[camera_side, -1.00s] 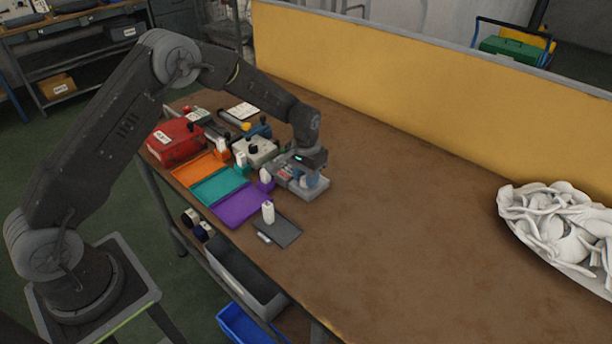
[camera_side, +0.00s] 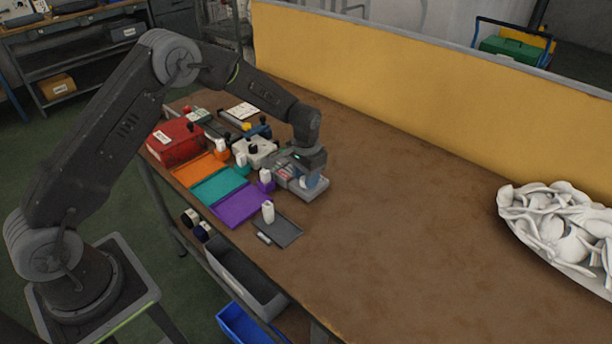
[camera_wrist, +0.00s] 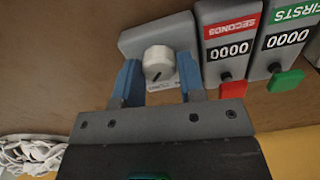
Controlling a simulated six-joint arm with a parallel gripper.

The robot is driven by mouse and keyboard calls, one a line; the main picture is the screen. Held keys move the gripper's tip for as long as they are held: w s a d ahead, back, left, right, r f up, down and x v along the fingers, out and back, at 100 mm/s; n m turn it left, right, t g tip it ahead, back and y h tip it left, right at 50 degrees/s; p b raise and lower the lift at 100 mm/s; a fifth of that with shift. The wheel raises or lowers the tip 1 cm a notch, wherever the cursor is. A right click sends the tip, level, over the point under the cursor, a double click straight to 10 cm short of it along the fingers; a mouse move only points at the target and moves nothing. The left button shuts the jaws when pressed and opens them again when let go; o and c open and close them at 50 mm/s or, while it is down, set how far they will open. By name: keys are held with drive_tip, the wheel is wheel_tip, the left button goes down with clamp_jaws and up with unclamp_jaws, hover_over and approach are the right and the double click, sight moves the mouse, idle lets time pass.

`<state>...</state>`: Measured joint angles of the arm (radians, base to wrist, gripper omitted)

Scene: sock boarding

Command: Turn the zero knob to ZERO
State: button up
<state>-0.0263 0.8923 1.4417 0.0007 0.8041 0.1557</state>
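The zero knob (camera_wrist: 158,60) is a round white knob with a short dark mark, on a grey unit (camera_wrist: 130,42). In the wrist view my gripper (camera_wrist: 160,78) has its two blue fingers on either side of the knob, very close to its edges. I cannot tell whether they press on it. Small lettering below the knob is partly covered and unreadable. In the side view my gripper (camera_side: 309,181) is low over the grey unit (camera_side: 313,194), and the knob is hidden.
Two counters labelled SECONDS (camera_wrist: 228,47) and FIRSTS (camera_wrist: 285,40) read 0000 beside the knob unit. Orange, teal and purple mats (camera_side: 240,207), bottles and a red box (camera_side: 176,143) lie left. White items heap in a tray (camera_side: 520,218) at right. The table's middle is clear.

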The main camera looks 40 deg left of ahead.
drive_tip(key=o, duration=0.4)
drive_tip(key=shift+c, duration=0.2)
wheel_tip(320, 180, up, 14)
drive_tip(key=shift+f, duration=0.1)
idle(0.4)
drive_tip(key=s+r+t, duration=0.3)
drive_tip(key=s+r, duration=1)
drive_tip(key=s+d+n+t, duration=0.1)
drive_tip(key=s+t, duration=0.1)
drive_tip(key=s, duration=1.6)
drive_tip(key=shift+s+d+t, duration=0.2)
drive_tip(key=shift+s+t, duration=0.1)
